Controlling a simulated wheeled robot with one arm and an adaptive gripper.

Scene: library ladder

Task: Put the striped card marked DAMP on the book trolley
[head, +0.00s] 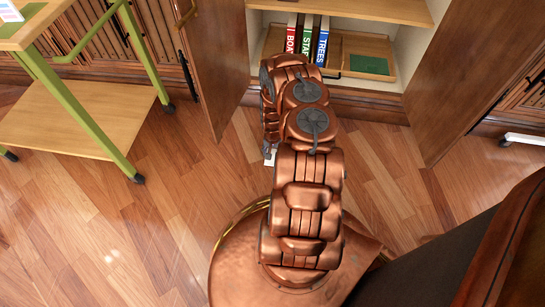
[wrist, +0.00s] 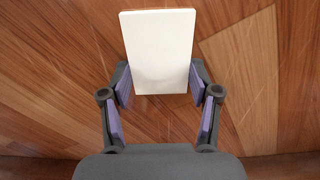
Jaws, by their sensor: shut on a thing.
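My gripper (wrist: 160,82) is shut on a pale, flat rectangular card (wrist: 158,40) in the wrist view. Its visible face is plain; no stripes or the word DAMP show on it. A small white bit of it (head: 269,158) shows beside my arm in the head view, over the floor; the gripper itself is mostly hidden there. The book trolley (head: 87,103), with a green frame and wooden shelves, stands at the left. Its top is cut off by the picture edge.
A white item with coloured marks (head: 10,10) sits on the trolley's top. An open cupboard ahead holds a wooden tray (head: 348,48) with upright books (head: 306,42) and a green item (head: 369,64). Its open doors (head: 212,62) flank it. Floor between trolley and arm is clear.

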